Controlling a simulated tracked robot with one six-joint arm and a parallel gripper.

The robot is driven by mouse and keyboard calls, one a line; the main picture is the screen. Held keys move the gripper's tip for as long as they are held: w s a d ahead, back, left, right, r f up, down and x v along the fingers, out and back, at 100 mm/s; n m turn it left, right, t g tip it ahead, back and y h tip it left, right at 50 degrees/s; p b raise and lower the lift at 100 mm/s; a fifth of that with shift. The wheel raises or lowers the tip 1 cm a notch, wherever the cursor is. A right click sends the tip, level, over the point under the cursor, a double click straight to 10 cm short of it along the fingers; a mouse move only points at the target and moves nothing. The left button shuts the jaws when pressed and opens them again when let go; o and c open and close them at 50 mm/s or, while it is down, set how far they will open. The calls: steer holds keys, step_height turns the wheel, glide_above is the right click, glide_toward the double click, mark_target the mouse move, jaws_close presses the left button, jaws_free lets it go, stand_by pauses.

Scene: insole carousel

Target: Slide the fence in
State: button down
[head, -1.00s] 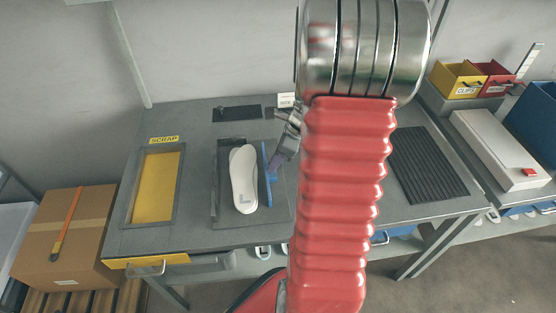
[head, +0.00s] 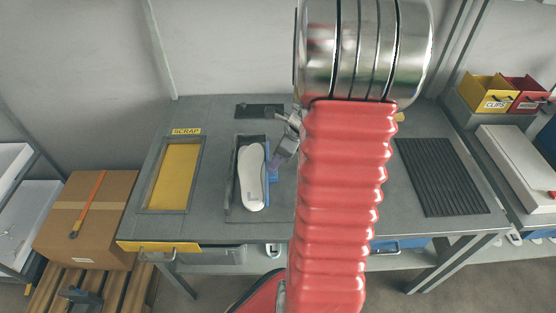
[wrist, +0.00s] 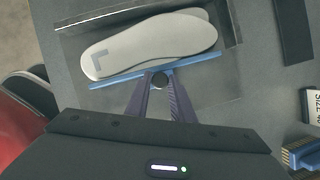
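The blue fence (head: 271,160) is a thin upright bar at the right side of a grey tray (head: 232,208) on the bench. In the wrist view the fence (wrist: 115,78) runs along the long edge of the white insoles (wrist: 150,45), very close to them; I cannot tell if it touches all along. The insoles (head: 251,180) lie stacked, the top one marked with an L, another showing past its toe end. My gripper (wrist: 159,82) has its fingers closed around a dark round knob (wrist: 160,80) at the fence's middle. My arm hides part of the bench in the head view.
A yellow scrap bin opening (head: 172,178) is left of the tray. A dark plate (head: 259,111) lies behind it. A black ribbed mat (head: 440,175) is at the right. In the wrist view a size label (wrist: 311,104) and a blue brush-like item (wrist: 302,152) are at the right.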

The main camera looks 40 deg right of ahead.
steer(key=c, duration=1.7)
jaws_free()
steer(key=shift+w+a, duration=0.2)
steer(key=shift+c, duration=0.2)
steer(key=shift+o, duration=1)
steer(key=shift+s, duration=0.1)
steer(key=shift+d+r, duration=0.1)
steer(key=v, duration=1.3)
steer(key=shift+s+r, duration=0.2)
